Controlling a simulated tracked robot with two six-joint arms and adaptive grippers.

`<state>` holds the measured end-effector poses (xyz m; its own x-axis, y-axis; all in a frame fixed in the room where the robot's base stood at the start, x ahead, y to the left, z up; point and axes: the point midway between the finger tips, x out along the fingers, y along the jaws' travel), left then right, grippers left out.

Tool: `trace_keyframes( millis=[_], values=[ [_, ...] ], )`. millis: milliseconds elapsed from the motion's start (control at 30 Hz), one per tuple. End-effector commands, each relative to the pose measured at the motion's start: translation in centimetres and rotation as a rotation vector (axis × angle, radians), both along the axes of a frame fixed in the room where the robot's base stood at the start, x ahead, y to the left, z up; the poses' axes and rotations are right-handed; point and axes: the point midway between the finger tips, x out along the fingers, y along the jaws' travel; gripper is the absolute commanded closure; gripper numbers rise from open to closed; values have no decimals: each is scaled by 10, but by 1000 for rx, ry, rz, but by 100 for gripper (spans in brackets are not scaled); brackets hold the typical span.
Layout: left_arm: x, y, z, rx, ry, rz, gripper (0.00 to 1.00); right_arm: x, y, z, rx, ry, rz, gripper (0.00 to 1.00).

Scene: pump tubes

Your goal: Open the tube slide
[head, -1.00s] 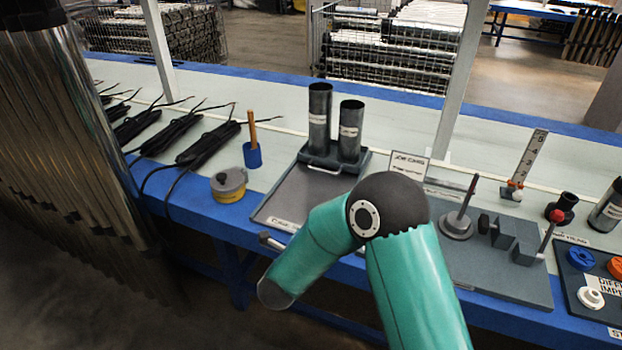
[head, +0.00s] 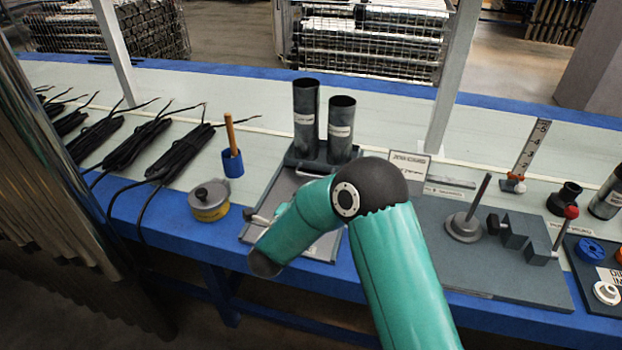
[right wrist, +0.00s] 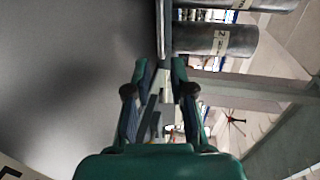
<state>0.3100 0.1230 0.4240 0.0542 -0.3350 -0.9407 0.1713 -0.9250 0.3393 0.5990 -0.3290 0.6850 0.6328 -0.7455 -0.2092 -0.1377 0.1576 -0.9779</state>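In the right wrist view the tubes (right wrist: 215,39) lie sideways at the top right. My right arm crosses the front of the slide and hides part of it. My right gripper (right wrist: 158,68) is open, its fingers apart on either side of a narrow grey edge; contact is unclear. My left gripper is in neither view.
Left of the slide are a yellow-and-grey pot (head: 209,202), a blue cup with a wooden handle (head: 232,162) and black cable bundles (head: 180,155). Right are a sign card (head: 408,170) and a grey fixture plate (head: 470,265) with a rod and blocks.

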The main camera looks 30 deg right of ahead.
Motion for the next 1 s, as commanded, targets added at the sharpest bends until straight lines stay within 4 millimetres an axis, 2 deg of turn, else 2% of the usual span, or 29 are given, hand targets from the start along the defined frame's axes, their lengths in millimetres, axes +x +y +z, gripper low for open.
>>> trace_keyframes(
  millis=[200,500,700,967,1000],
  values=[
    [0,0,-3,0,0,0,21,32,-36,-12,1,-1,-1,77],
    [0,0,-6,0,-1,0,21,65,-73,-22,2,-1,3,77],
    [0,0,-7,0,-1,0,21,74,-82,-24,1,1,5,77],
    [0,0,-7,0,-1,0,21,75,-82,-24,1,1,5,77],
    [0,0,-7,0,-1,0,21,75,-82,-24,1,1,5,81]
  ],
)
